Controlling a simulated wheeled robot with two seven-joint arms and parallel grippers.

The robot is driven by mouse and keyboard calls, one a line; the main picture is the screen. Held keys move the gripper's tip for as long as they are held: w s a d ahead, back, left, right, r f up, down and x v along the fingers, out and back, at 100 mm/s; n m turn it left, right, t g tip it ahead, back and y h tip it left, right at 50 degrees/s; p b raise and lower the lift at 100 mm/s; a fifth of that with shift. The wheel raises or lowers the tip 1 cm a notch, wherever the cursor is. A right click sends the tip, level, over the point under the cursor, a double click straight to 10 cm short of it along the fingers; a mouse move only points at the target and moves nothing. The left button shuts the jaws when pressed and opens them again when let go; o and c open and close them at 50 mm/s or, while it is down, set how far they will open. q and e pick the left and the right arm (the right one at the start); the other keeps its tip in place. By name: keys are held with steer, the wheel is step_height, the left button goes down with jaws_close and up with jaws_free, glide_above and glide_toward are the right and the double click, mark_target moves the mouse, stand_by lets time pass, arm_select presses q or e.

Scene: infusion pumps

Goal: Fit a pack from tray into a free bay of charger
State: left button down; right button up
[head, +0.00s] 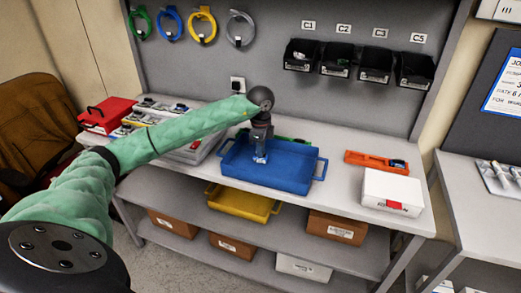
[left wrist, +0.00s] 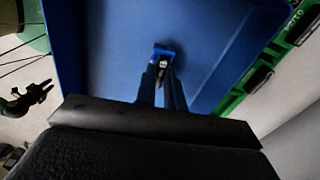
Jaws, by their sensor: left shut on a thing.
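The blue tray (head: 292,184) stands on the bench in the head view, and its floor fills much of the left wrist view (left wrist: 105,45). My left gripper (head: 260,157) points down into the tray. In the left wrist view the fingers (left wrist: 161,74) are shut on a small pack (left wrist: 164,50) with a blue end and pale and dark parts. The fingers hide part of it, and I cannot tell if it touches the tray floor. The green charger (left wrist: 232,101) is beside the tray, with dark items along it; in the head view it is mostly hidden behind the tray. My right gripper is not in view.
An orange tray (head: 370,160) and a white box (head: 392,188) with a red label are right of the tray. A red box (head: 106,115) stands at the left end. Black bins (head: 338,59) hang on the back panel. A yellow tray (head: 240,203) is on the lower shelf.

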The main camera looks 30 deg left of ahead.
arm_select(q)
steer(key=shift+r+p, duration=1.75)
steer(key=shift+r, duration=2.2)
